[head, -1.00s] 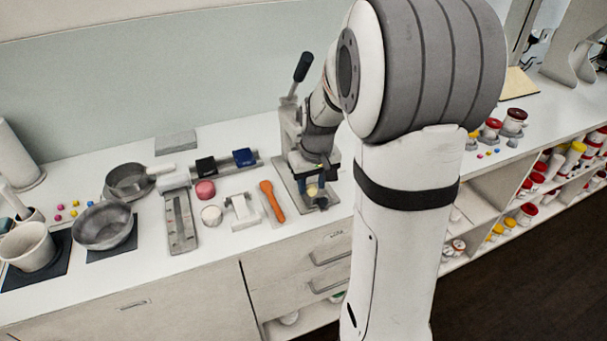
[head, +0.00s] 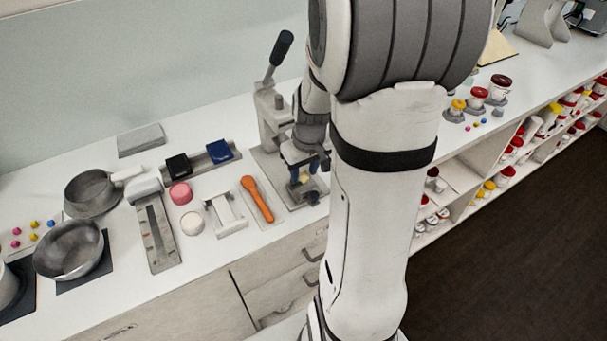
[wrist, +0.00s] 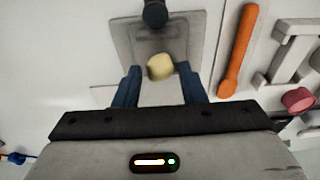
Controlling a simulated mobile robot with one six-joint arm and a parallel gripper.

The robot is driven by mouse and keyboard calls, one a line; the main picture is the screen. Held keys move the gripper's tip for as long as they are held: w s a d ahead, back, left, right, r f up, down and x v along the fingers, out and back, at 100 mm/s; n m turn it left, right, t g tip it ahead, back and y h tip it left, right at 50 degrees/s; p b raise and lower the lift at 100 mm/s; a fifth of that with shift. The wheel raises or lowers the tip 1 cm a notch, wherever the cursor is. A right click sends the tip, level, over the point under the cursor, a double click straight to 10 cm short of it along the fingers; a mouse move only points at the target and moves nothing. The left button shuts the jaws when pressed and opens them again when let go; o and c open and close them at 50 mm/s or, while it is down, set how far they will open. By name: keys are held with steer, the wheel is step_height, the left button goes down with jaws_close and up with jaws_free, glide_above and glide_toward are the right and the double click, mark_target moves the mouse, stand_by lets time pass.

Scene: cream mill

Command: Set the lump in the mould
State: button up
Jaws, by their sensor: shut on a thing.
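My gripper (head: 305,172) has blue fingers and is over the base plate of a grey lever press (head: 272,120) with a dark handle. It is shut on a cream-yellow lump (wrist: 160,66), which shows between the blue fingertips (wrist: 159,72) in the wrist view. The lump also shows small in the head view (head: 304,178), low between the fingers. The press's grey plate (wrist: 126,38) lies behind the lump in the wrist view. I cannot make out the mould clearly, nor whether the lump touches anything below.
An orange spoon (head: 257,199) and a white stand (head: 226,214) lie left of the press. Further left are a pink round piece (head: 180,193), a white one (head: 192,223), a grey rail (head: 157,234), a pan (head: 90,190) and a metal bowl (head: 70,249). Red-lidded jars (head: 500,86) stand right.

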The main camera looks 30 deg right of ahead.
steer(key=shift+f, duration=1.2)
steer(key=shift+f, duration=0.1)
steer(key=o, duration=0.9)
steer(key=shift+o, duration=0.2)
